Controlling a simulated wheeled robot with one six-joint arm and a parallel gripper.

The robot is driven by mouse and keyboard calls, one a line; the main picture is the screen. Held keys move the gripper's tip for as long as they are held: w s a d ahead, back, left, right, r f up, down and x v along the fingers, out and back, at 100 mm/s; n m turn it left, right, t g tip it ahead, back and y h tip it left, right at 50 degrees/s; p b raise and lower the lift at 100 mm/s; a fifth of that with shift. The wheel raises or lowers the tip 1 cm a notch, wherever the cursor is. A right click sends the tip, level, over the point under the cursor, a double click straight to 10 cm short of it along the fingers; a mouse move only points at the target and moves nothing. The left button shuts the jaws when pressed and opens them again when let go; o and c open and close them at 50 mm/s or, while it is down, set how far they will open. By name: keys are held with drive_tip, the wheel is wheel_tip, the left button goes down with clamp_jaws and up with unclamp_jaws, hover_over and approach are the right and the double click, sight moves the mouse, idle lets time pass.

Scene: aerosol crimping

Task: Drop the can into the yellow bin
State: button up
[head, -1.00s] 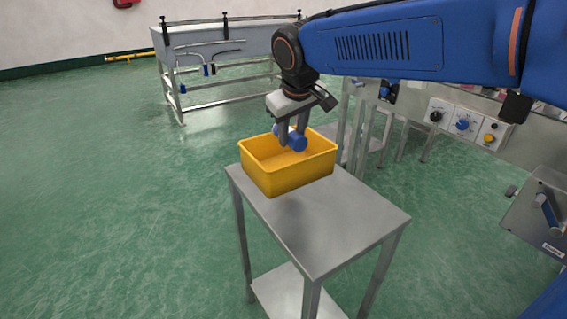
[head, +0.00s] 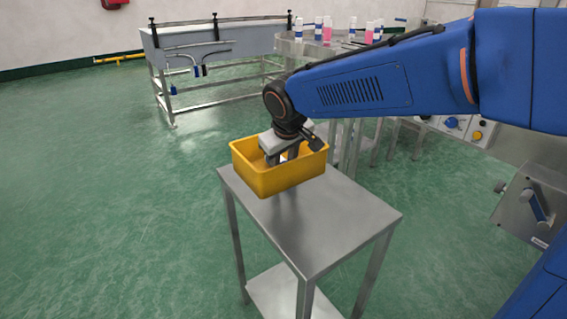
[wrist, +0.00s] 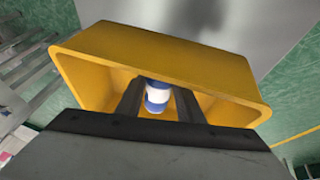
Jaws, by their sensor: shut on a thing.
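The yellow bin (head: 290,178) stands on a small steel table. It also shows in the wrist view (wrist: 170,58), where its walls surround my fingers. My gripper (head: 283,157) reaches down inside the bin, its fingers partly hidden behind the front wall. In the wrist view my gripper (wrist: 158,100) is shut on the can (wrist: 157,96), which is white with blue ends and sits between the two dark fingers.
The small steel table (head: 325,222) has a bare top in front of the bin. A steel conveyor (head: 215,45) stands behind on the left. Several blue-white and pink cans (head: 345,30) stand on a round table at the back. A control panel (head: 455,125) is at the right.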

drive_tip(key=shift+f, duration=0.2)
drive_tip(key=o, duration=1)
drive_tip(key=shift+o, duration=0.2)
drive_tip(key=v, duration=1.2)
drive_tip(key=shift+r, duration=0.2)
drive_tip(key=s+d+f+m, duration=0.2)
drive_tip(key=s+d+f, duration=0.15)
drive_tip(key=d, duration=0.55)
drive_tip(key=s+d+f+m, duration=0.1)
drive_tip(key=s+d+f, duration=0.1)
drive_tip(key=s+d, duration=0.5)
drive_tip(key=s+d+f+m, duration=0.4)
drive_tip(key=s+d+f, duration=0.6)
drive_tip(key=s+d, duration=0.1)
drive_tip(key=shift+s+d+h, duration=0.3)
drive_tip(key=shift+s+d, duration=0.1)
drive_tip(key=shift+d, duration=0.3)
